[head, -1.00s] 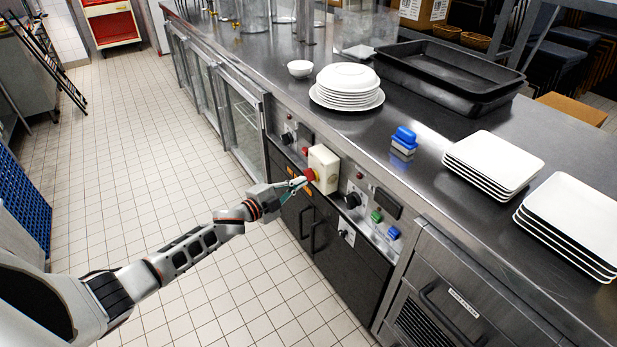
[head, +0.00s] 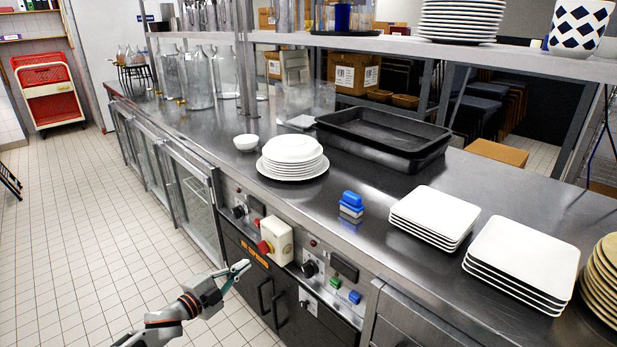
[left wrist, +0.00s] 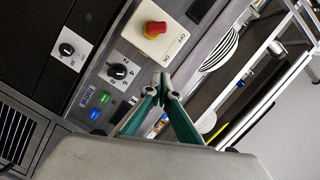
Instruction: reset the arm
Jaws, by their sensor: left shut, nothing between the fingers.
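My left gripper (head: 238,270) is in front of the counter's control panel in the head view, with its arm coming up from the bottom left. Its fingers are shut and empty. In the left wrist view the fingertips (left wrist: 161,80) meet, a little below the red knob (left wrist: 155,29) on its cream switch box (left wrist: 150,42). In the head view the red knob (head: 265,247) and cream switch box (head: 277,240) are to the right of the fingertips, and a gap shows between them. My right gripper is not in view.
The steel counter (head: 330,215) carries a stack of round plates (head: 292,160), square plate stacks (head: 432,215), a blue-topped item (head: 351,203) and black trays (head: 383,137). Black dials and green and blue buttons (head: 354,297) line the panel. The tiled floor (head: 90,230) at left is clear.

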